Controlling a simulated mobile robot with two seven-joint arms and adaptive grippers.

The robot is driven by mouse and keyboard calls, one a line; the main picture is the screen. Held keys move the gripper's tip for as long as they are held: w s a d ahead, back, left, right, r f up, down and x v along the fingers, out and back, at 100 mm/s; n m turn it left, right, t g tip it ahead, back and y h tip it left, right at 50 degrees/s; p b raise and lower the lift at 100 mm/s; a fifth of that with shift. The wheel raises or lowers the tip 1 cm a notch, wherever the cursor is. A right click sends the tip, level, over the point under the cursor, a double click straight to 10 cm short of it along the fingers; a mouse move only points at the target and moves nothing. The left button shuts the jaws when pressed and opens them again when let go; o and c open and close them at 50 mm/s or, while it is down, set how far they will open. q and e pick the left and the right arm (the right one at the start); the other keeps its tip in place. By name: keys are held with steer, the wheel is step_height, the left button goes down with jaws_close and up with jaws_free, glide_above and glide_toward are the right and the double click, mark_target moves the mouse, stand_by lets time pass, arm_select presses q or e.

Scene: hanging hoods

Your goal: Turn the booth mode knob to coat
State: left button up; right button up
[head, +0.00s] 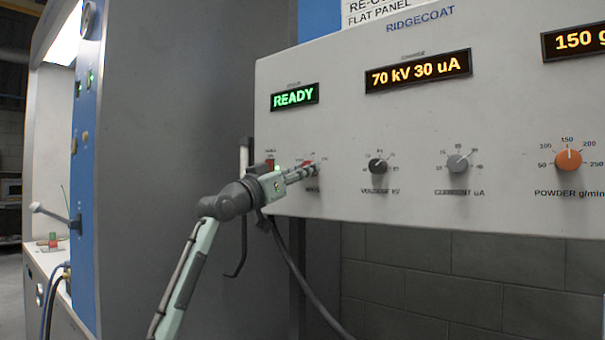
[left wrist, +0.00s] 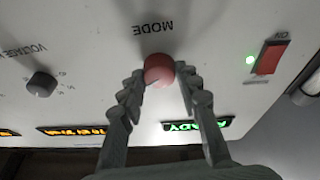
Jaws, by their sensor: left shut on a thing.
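The booth mode knob is the red round knob (left wrist: 158,70) under the MODE label in the left wrist view, where the picture is upside down. In the head view only a bit of its red (head: 308,164) shows beside my fingers. My left gripper (left wrist: 160,75) is shut on it, one finger on each side. In the head view my left gripper (head: 313,168) reaches the panel's lower left, below the green READY display (head: 295,97). The marks around the knob are mostly hidden, and I cannot tell which mode it points to. My right gripper is out of view.
The pale RIDGECOAT panel (head: 400,130) also carries a black voltage knob (head: 377,166), a grey current knob (head: 457,163) and an orange powder knob (head: 568,159). A red rocker switch (left wrist: 271,57) with a lit green lamp (left wrist: 250,60) is beside the mode knob. A black cable hangs below.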

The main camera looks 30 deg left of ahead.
arm_select(q)
steer(key=shift+m+h, duration=0.4)
steer(key=shift+m, duration=0.8)
steer(key=o, duration=1.2)
steer(key=shift+c, duration=0.2)
steer(key=v, duration=1.2)
steer(key=shift+r, duration=0.2)
steer(key=shift+s+a, duration=0.1)
